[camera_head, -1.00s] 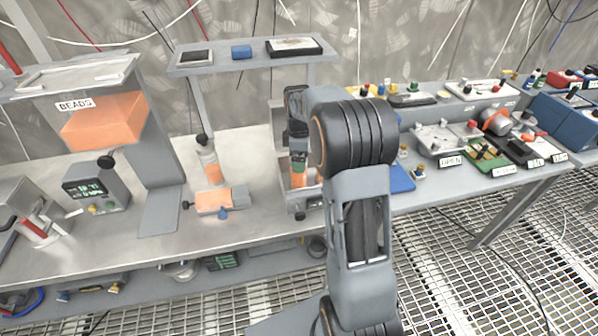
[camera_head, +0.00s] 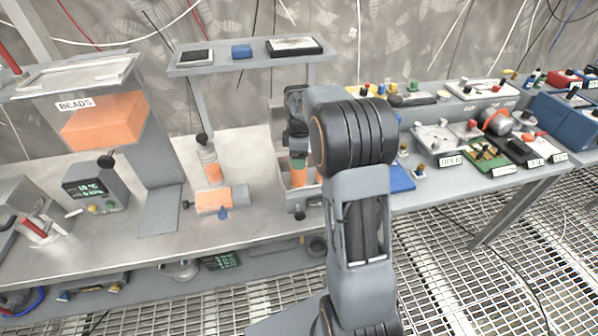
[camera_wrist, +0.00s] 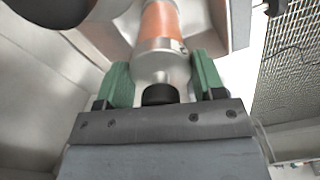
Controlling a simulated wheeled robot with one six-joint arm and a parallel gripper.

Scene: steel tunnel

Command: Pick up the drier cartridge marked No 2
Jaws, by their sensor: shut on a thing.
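My gripper (camera_wrist: 155,85) has green fingers and is shut on a cartridge (camera_wrist: 157,25) with a clear body, orange filling, a metal end collar and a black knob. The knob end points toward my wrist. In the head view the held cartridge (camera_head: 298,178) is upright in a grey stand, partly hidden by my arm. A second orange-filled cartridge (camera_head: 212,170) with a black knob stands upright to the left. A third orange-filled piece (camera_head: 213,200) lies in front of it. I cannot read a number on any of them.
An orange hopper marked BEADS (camera_head: 104,122) and a grey meter (camera_head: 95,187) stand at left. A shelf (camera_head: 253,60) crosses above the bench. A blue pad (camera_head: 400,178) and labelled trays (camera_head: 438,140) are at right. The bench front edge is mostly bare.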

